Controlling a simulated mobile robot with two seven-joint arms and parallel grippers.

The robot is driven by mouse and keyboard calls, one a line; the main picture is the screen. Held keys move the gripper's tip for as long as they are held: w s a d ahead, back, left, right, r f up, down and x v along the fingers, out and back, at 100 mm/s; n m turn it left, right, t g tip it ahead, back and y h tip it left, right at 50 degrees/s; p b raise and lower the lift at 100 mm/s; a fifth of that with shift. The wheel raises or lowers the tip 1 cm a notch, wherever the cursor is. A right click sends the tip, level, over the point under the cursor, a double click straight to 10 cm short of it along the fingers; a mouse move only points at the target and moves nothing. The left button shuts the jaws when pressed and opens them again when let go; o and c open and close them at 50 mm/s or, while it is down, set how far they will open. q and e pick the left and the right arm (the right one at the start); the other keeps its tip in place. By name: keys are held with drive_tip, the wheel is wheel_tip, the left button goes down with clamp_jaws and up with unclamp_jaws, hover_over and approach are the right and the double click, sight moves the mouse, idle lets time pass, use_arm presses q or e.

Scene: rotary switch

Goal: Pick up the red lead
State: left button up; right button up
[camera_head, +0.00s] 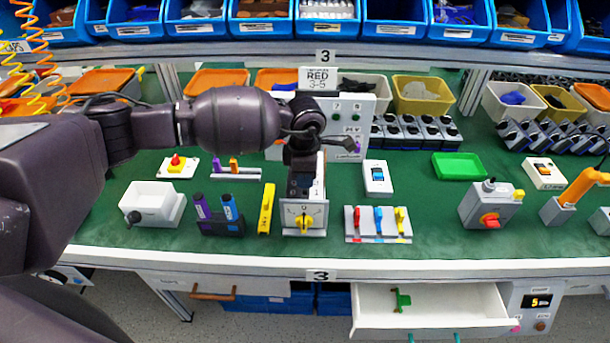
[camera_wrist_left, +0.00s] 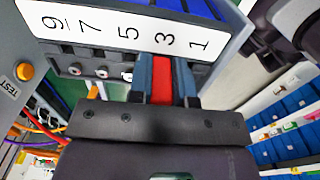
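In the left wrist view a red piece, taken as the red lead (camera_wrist_left: 163,80), stands between the two blue-grey fingers of my left gripper (camera_wrist_left: 163,90). The fingers lie along both its sides with no clear gap, so the gripper looks shut on it. Its far end is at a grey panel (camera_wrist_left: 50,45) by a strip marked 9, 7, 5, 3, 1, below the 3; whether it sits in a socket is hidden. In the head view my left gripper (camera_head: 302,178) points down before the white panel (camera_head: 352,125) under a "RED 3-5" sign. My right gripper is out of view.
A yellow-knob rotary switch (camera_head: 303,218) stands right in front of my left gripper. A yellow block (camera_head: 266,210), a lever rack (camera_head: 378,225) and a rocker switch (camera_head: 378,178) are near. A drawer (camera_head: 430,310) stands open below. Other cables (camera_wrist_left: 40,130) hang by the panel.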

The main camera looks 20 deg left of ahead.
use_arm(q)
clamp_jaws()
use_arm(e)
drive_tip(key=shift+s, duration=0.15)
use_arm(q)
drive_tip(key=shift+r, duration=0.1)
wheel_tip(320, 180, up, 23)
drive_tip(key=p, duration=0.1)
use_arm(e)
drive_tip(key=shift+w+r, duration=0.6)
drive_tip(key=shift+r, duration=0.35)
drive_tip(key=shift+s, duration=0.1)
